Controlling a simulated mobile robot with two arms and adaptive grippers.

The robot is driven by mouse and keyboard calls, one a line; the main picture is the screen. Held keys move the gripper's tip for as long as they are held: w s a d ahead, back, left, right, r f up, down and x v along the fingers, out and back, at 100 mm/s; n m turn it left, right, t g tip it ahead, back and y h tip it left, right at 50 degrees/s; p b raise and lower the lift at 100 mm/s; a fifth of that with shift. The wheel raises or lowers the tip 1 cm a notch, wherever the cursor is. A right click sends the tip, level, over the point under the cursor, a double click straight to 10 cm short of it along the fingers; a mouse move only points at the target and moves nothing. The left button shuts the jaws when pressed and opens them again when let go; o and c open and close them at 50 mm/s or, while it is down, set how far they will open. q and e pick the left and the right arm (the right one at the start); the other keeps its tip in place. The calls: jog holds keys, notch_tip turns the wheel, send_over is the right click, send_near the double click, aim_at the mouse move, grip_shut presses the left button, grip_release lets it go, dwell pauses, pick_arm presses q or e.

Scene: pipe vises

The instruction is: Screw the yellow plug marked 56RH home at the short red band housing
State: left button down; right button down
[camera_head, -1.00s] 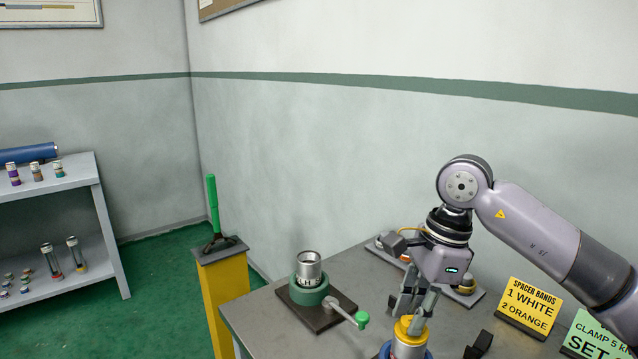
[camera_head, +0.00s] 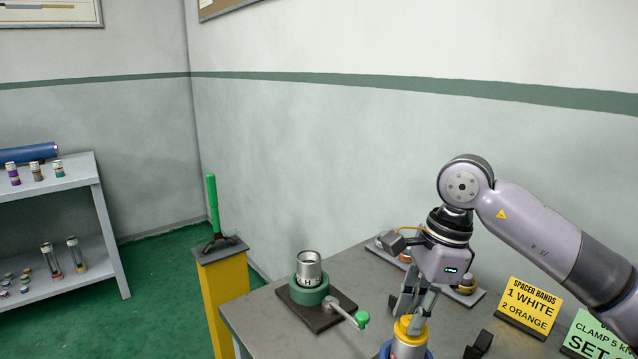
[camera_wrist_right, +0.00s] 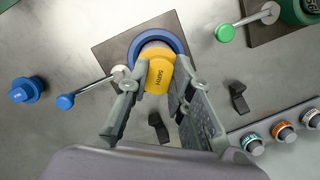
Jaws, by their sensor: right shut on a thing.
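The yellow plug (camera_head: 406,329) is at the mouth of a metal housing (camera_head: 404,350) clamped in a blue vise ring (camera_wrist_right: 174,42). My right gripper (camera_head: 413,325) comes down from above and is shut on the plug. In the right wrist view the plug (camera_wrist_right: 158,74) lies between the two fingertips, and dark marking shows on its face, reading like 56RH. Whether the plug's thread is fully seated I cannot tell. My left gripper is not in view.
A green vise (camera_head: 308,296) holding another metal housing (camera_head: 308,267) stands to the left, with a green-knobbed handle (camera_head: 361,319). A blue plug (camera_wrist_right: 27,90) lies left of the blue vise's handle (camera_wrist_right: 66,102). Several banded plugs (camera_wrist_right: 284,132) sit on a rack. Signs stand at right.

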jog(key=shift+m, duration=1.4)
jog(key=shift+m+t+b, duration=0.3)
jog(key=shift+m+t, duration=0.1)
jog(key=shift+m, duration=0.4)
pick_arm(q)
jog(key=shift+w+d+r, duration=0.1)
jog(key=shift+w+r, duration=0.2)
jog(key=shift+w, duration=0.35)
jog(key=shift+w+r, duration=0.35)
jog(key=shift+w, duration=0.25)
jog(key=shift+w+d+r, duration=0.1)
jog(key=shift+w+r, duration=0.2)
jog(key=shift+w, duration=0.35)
pick_arm(e)
jog(key=shift+m, duration=1.6)
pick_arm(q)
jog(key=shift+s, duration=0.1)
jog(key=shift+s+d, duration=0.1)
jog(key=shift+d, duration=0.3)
pick_arm(e)
jog(key=c, duration=1.3)
grip_release()
jog(key=shift+c, duration=0.2)
